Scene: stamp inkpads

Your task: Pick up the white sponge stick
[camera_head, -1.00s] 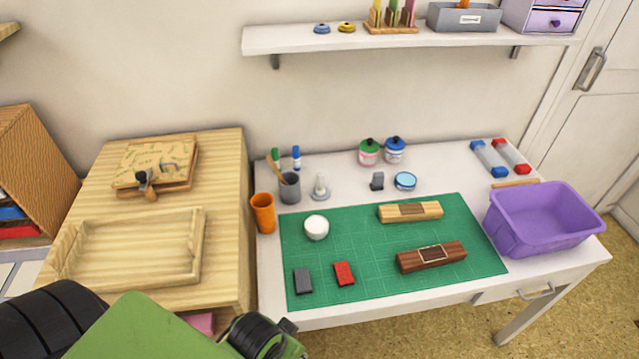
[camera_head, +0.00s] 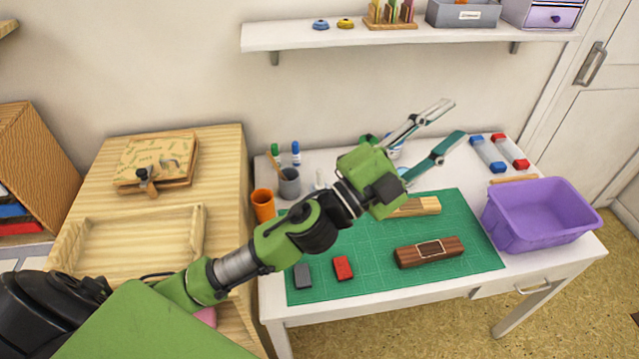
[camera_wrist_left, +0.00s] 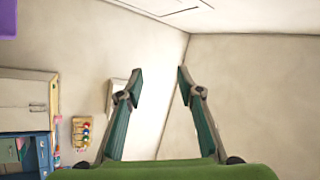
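My left gripper (camera_head: 446,122) is open and empty, raised over the back of the desk to the right of the item. In the left wrist view the open fingers (camera_wrist_left: 160,74) point at bare walls, with nothing between them. My right gripper is not in view.
A grey pen cup (camera_head: 289,184) and an orange cup (camera_head: 263,206) stand left of the white item. Wooden blocks and pads lie on the green mat (camera_head: 380,281). A purple bin (camera_head: 540,228) stands at the right. A wall shelf (camera_head: 400,40) overhangs the back.

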